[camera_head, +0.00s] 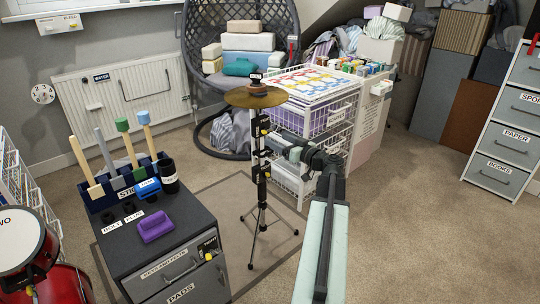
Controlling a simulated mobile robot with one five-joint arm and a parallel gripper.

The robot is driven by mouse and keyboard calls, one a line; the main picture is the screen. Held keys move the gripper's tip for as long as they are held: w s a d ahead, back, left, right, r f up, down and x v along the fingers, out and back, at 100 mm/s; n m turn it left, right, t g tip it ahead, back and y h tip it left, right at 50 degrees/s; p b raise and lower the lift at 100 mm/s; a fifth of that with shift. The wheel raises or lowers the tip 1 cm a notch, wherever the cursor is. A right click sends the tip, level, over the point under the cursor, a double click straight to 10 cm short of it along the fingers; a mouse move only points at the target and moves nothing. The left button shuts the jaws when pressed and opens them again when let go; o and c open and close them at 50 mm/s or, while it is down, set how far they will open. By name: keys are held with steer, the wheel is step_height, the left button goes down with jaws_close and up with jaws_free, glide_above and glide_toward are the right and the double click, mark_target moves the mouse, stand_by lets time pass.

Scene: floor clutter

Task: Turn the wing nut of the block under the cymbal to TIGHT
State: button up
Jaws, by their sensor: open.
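The brass cymbal (240,98) sits near the top of a thin black stand (262,205) in the middle of the view. Below it, a black block (261,124) on the stand carries a small yellow part, which looks like its wing nut (265,131). Its setting is too small to read. A second dark block with a yellow part (265,174) is lower on the stand. My gripper (279,147) is open, just right of the stand and a little below the upper block. Whether it touches the stand cannot be told.
A white wire-drawer trolley (343,122) stands close behind my gripper. A hanging chair (208,60) is behind. Carpet at right is clear.

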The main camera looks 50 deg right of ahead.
mark_target(269, 132)
steer(key=shift+h, duration=0.3)
steer(key=w, duration=0.2)
steer(key=w+d, duration=0.1)
steer(key=w, duration=0.1)
steer(key=w+d, duration=0.1)
steer(key=w, duration=0.2)
steer(key=shift+s, duration=0.1)
